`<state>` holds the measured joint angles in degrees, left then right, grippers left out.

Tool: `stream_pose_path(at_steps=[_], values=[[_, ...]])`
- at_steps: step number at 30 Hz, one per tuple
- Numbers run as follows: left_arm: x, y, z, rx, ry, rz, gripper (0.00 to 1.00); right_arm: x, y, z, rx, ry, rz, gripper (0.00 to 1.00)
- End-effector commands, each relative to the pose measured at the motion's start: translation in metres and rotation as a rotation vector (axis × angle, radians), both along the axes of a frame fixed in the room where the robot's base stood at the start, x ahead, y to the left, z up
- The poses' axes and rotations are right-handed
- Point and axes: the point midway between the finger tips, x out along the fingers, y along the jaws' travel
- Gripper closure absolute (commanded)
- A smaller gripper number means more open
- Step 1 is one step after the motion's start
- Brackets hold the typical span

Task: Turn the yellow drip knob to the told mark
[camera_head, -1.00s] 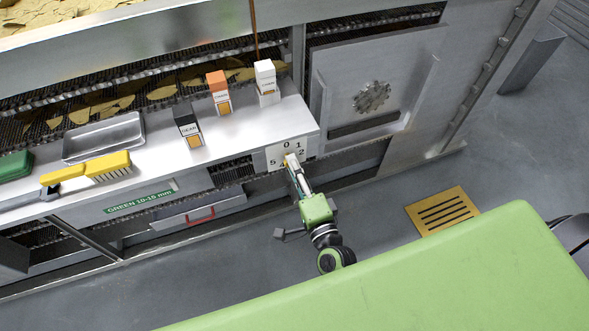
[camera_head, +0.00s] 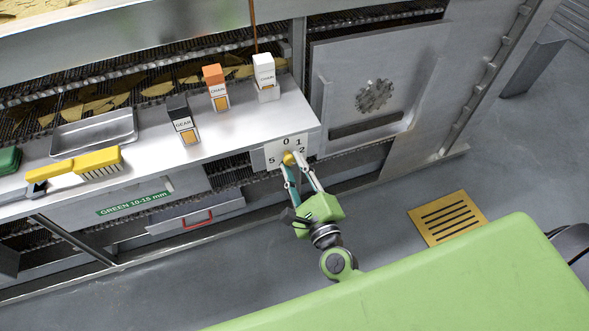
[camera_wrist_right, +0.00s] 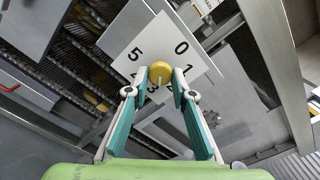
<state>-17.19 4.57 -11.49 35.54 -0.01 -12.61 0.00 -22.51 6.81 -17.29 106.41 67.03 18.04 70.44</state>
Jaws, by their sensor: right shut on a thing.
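The yellow drip knob (camera_head: 288,158) sits on a white dial plate (camera_head: 272,153) on the front of the machine, below the shelf edge. My right gripper (camera_head: 290,161) is shut on the knob, one finger on each side. In the right wrist view the round knob (camera_wrist_right: 160,70) is between the fingertips (camera_wrist_right: 160,80). A pale line shows on its near side, close to the partly hidden 3. The fingers cover some lower numbers. My left gripper is not in view.
The shelf (camera_head: 235,145) above holds black (camera_head: 183,122), orange (camera_head: 215,88) and white (camera_head: 265,78) boxes, a metal tray (camera_head: 92,133) and a yellow brush (camera_head: 75,165). A drawer with a red handle (camera_head: 198,218) is lower left. A yellow floor grate (camera_head: 447,218) lies right.

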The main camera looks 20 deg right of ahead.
Motion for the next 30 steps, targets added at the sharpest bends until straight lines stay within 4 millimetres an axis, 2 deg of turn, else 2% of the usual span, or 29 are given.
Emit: stream_pose_path(at_steps=[12,29,30], values=[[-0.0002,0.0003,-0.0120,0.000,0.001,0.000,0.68,-0.0002,0.0001,-0.0021,0.199,0.008,-0.001,0.98],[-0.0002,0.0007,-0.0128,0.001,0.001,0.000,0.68,-0.0003,0.0003,-0.0015,0.228,0.010,0.000,0.98],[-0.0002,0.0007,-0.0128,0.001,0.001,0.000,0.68,-0.0003,0.0002,-0.0016,0.228,0.010,0.000,0.72]])
